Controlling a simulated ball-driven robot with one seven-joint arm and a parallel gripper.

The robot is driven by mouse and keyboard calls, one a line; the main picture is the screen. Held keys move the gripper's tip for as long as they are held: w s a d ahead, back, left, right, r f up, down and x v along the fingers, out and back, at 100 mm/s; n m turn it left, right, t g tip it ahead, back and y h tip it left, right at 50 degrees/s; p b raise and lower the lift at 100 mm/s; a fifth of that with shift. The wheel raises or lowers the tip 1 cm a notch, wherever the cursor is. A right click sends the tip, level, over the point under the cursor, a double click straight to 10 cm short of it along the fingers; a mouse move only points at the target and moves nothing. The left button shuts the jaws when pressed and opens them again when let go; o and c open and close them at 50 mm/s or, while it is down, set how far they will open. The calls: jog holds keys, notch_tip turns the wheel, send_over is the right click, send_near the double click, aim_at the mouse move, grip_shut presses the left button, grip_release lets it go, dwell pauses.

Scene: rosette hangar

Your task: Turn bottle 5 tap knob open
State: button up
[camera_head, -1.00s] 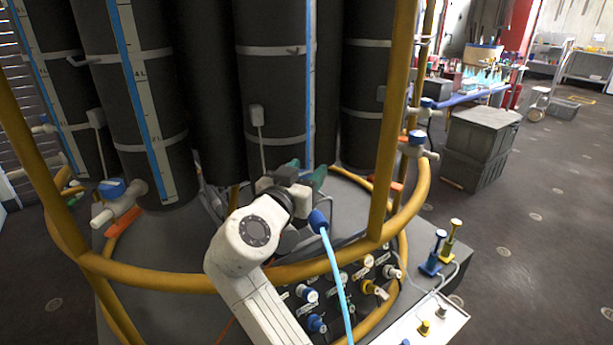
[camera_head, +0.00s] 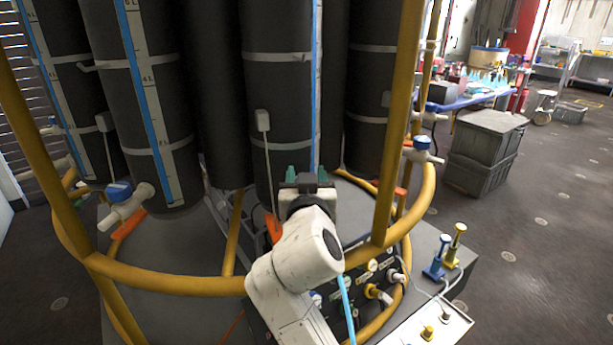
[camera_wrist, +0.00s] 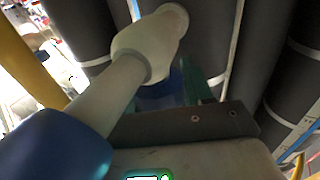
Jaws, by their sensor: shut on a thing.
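My gripper (camera_head: 308,177) is at the foot of a dark, tall middle bottle (camera_head: 275,115), its teal fingertips close to the bottle. The wrist view shows a white tap (camera_wrist: 140,60) running out of a dark bottle, with a blue knob (camera_wrist: 160,92) under its thick body. My gripper is shut on this knob, which is mostly hidden behind the gripper's dark plate and teal finger. A large blue fitting (camera_wrist: 55,145) caps the tap's outer end at the lower left. My arm hides this tap in the head view. No bottle number is readable, and the knob's exact angle cannot be told.
A yellow tubular frame (camera_head: 170,283) rings the bottles, with uprights close to my arm. Another tap with a blue knob (camera_head: 119,192) is at the left. A light blue hose (camera_head: 347,305) hangs beside my arm. Dark crates (camera_head: 480,155) stand on open floor at the right.

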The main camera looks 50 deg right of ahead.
jog(key=o, duration=1)
jog(key=shift+c, duration=0.2)
jog(key=shift+a, duration=0.1)
jog(key=b+v, duration=0.1)
jog(key=v, duration=0.9)
jog(key=shift+s+a, duration=0.15)
jog(key=shift+s, duration=0.15)
